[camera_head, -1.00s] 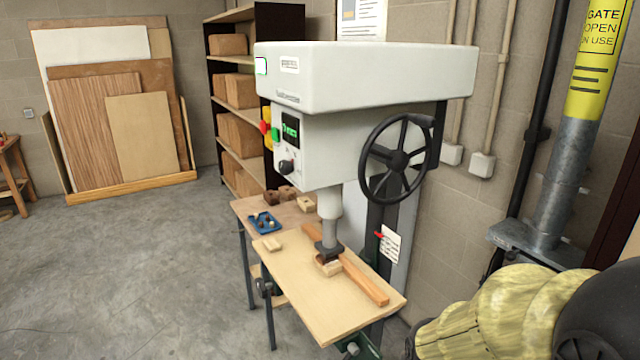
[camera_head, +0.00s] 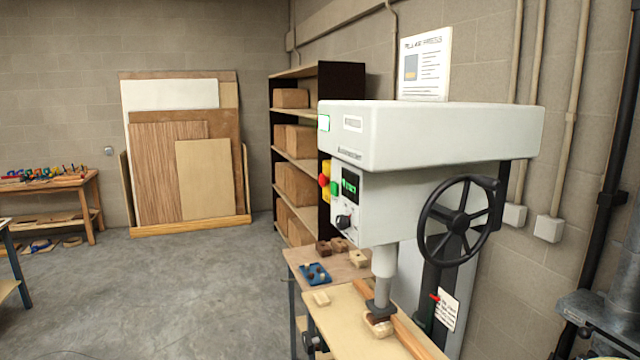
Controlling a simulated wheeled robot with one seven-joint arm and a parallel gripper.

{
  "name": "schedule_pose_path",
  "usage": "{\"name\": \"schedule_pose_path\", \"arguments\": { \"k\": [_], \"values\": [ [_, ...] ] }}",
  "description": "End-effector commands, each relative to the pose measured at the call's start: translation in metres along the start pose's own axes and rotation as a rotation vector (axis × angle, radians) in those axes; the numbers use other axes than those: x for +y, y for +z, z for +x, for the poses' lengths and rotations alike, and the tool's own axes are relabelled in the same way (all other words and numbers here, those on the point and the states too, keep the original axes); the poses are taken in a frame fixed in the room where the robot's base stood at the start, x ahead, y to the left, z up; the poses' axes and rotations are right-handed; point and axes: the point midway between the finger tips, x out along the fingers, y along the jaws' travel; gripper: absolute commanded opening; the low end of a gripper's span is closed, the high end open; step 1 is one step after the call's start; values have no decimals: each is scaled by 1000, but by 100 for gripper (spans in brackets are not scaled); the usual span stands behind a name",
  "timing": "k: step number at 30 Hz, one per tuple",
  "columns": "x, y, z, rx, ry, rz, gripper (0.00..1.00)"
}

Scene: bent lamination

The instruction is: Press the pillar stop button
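The pillar press (camera_head: 430,140) is a large off-white machine head right of centre, above a wooden work table. A red stop button (camera_head: 323,180) sticks out from a yellow housing (camera_head: 326,167) on its left front side. A green button (camera_head: 334,188) sits just right of and below it. My gripper is not in view.
A black handwheel (camera_head: 459,221) juts from the press's right side. A shelf with wooden blocks (camera_head: 296,140) stands behind it. A blue tray (camera_head: 316,274) lies on the bench behind the work table. The grey floor (camera_head: 190,290) to the left is clear.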

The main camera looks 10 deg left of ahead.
Motion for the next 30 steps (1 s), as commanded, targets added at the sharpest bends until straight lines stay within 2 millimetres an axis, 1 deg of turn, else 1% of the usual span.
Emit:
{"name": "schedule_pose_path", "arguments": {
  "k": [1,3,30],
  "values": [
    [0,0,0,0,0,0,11],
    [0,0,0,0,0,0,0],
    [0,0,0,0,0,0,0]
  ]
}}
